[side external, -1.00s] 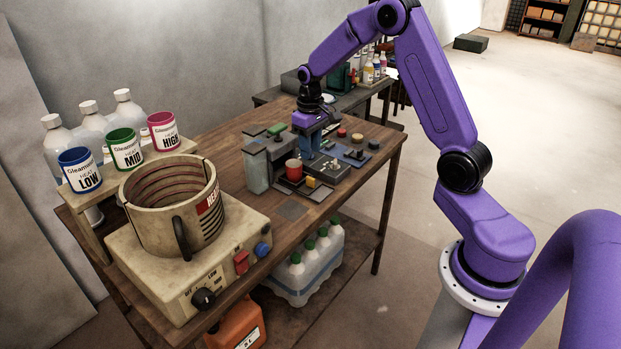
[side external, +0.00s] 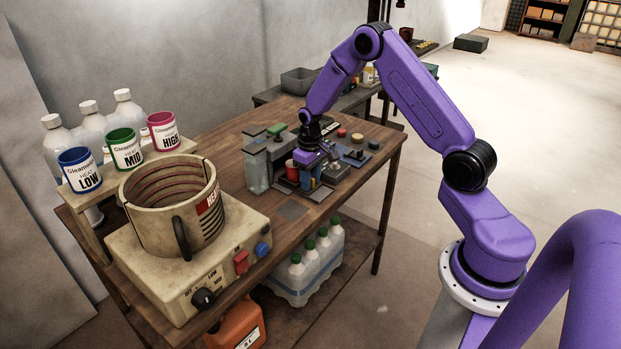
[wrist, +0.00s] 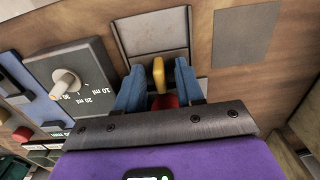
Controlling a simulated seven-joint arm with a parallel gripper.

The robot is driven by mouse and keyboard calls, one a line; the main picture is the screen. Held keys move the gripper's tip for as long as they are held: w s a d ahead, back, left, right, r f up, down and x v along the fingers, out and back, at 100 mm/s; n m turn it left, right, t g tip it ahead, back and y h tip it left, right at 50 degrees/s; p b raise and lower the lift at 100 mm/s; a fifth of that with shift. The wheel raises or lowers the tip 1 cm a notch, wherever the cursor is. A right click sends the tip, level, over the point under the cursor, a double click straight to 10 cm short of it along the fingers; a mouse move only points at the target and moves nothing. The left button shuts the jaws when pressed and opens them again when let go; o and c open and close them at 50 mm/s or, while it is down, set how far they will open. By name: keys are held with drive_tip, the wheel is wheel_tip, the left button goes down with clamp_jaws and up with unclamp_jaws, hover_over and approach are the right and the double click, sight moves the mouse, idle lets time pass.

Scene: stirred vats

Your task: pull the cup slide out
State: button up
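The cup slide shows its upright yellow handle (wrist: 158,75) in the wrist view, beside a grey metal plate (wrist: 152,32). A red cup (side external: 292,171) stands at the dispenser, just left of my gripper; only a bit of red (wrist: 165,101) shows behind the handle in the wrist view. My gripper (side external: 309,186) is low over the slide, pointing down. In the wrist view its blue fingers (wrist: 158,85) are open, one on each side of the handle, with a visible gap on both sides. The slide's inner end is hidden by my gripper.
A dosing dial (wrist: 65,82) marked in ml sits close left of my fingers in the wrist view. A flat grey pad (wrist: 241,36) lies to the right on bare wood. The heater vat (side external: 172,208) and labelled cans (side external: 125,150) stand at the near left of the bench.

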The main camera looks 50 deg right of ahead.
clamp_jaws()
drive_tip(key=shift+s, duration=2)
unclamp_jaws()
wheel_tip(320, 180, up, 18)
drive_tip(key=shift+f, duration=0.25)
